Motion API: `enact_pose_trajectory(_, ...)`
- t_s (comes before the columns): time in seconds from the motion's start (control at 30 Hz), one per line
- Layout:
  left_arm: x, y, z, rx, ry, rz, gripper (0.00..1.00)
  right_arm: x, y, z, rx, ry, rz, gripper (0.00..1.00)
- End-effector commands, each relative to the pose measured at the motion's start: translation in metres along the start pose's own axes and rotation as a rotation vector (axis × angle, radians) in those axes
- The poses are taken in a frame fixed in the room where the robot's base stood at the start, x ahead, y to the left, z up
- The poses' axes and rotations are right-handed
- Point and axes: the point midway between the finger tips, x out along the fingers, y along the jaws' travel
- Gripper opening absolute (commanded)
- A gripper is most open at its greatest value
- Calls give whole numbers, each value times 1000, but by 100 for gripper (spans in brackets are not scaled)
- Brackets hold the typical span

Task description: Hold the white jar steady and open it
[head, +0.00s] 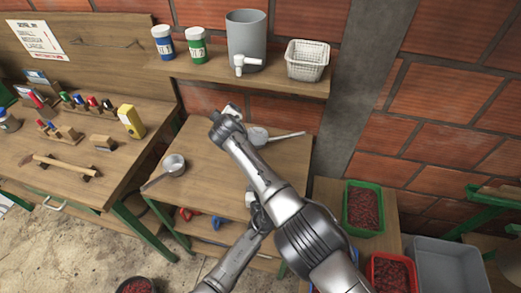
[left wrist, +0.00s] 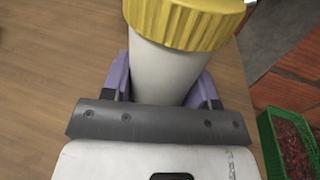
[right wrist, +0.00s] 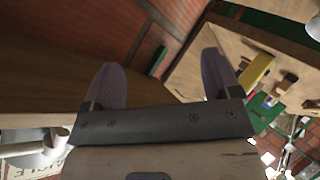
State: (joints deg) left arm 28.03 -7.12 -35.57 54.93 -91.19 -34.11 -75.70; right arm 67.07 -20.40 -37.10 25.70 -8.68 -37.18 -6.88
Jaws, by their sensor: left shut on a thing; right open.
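The white jar (left wrist: 165,72) with its ribbed yellow lid (left wrist: 185,22) fills the top of the left wrist view. My left gripper (left wrist: 163,88) is shut on the jar's body, a finger on each side, below the lid. The lid sits on the jar; its top edge is cut off by the frame. In the head view my right arm hides the jar and most of my left gripper. My right gripper (right wrist: 165,80) is open, with nothing between its fingers. In the head view it is near the shelf's front edge (head: 230,110), apart from the jar.
A pan (head: 172,166) lies on the middle table (head: 205,150). Green (head: 363,208) and red (head: 392,272) crates stand right.

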Motion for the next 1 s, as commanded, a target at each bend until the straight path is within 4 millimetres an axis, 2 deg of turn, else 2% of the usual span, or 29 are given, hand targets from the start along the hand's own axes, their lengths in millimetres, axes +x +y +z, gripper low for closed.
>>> enact_pose_trajectory(0.03,0,0,0,0,1,0,0,-1,1,13,115,-73,-29,83)
enact_pose_trajectory(0.2,0,0,0,0,1,0,0,-14,0,55,476,-342,-114,83)
enact_pose_trajectory(0.5,0,0,0,0,1,0,0,-61,-5,101,924,-786,-205,83)
enact_pose_trajectory(0.8,0,0,0,0,1,0,0,-99,-4,119,1103,-1060,-229,83)
enact_pose_trajectory(1.0,0,0,0,0,1,0,0,-105,-9,126,1132,-1122,-231,83)
